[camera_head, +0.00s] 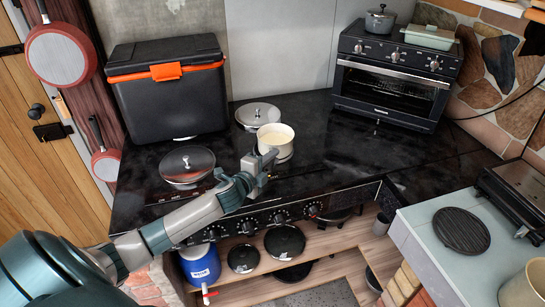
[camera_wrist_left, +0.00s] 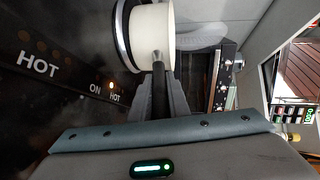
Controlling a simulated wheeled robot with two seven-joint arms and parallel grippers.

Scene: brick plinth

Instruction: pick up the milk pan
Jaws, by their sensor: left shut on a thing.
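The milk pan (camera_head: 277,144) is a cream pot that shows on the black cooktop, near its middle. My left gripper (camera_head: 262,166) is at its front left side. In the left wrist view the pan (camera_wrist_left: 152,38) is at the top, with its dark handle (camera_wrist_left: 158,88) running down between the fingers of my left gripper (camera_wrist_left: 158,95). The gripper is shut on the handle. I cannot tell whether the pan touches the cooktop. My right gripper is in neither view.
Lidded hotplates stand behind the pan (camera_head: 258,115) and to its left (camera_head: 187,165). A black cooler box (camera_head: 170,90) is at the back left and a toaster oven (camera_head: 393,75) at the back right. The cooktop's right part (camera_head: 350,150) is clear.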

